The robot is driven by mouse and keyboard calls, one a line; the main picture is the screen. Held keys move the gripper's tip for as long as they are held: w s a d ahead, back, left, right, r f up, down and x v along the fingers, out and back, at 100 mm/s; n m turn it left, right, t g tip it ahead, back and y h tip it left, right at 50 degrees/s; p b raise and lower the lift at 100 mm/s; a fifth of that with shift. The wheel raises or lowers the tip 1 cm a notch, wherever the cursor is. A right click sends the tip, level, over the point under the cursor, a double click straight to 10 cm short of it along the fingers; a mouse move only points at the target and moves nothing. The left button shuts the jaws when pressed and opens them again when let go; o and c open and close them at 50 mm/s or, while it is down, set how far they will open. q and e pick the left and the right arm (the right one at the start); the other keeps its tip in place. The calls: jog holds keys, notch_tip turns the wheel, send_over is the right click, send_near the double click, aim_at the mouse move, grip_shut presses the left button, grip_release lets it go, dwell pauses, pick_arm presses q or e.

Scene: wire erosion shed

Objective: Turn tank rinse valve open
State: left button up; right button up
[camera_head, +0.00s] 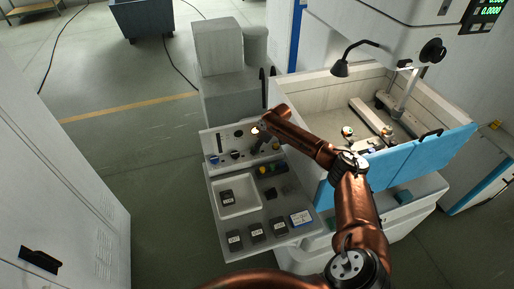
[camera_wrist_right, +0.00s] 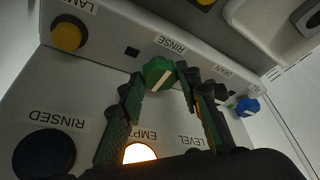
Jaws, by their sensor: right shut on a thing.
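The rinse valve is a green knob (camera_wrist_right: 158,72) with a white pointer line, under the upside-down label RINSE (camera_wrist_right: 170,44) in the right wrist view. The pointer line sits at a slant. My right gripper (camera_wrist_right: 160,80) has its two fingers on either side of the knob and is shut on it. In the head view my right arm reaches across to the sloped panel (camera_head: 213,141), with the gripper (camera_head: 259,147) at its face; the knob is hidden there. My left gripper is not in view.
A lit EMPTY lamp (camera_wrist_right: 139,153) and a dark RINSED button (camera_wrist_right: 44,154) are close. A white tray (camera_head: 221,212) and the machine tank (camera_head: 322,82) flank the arm.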

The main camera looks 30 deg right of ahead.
dwell(0.3)
jog(key=o, duration=1.2)
jog(key=shift+c, duration=0.2)
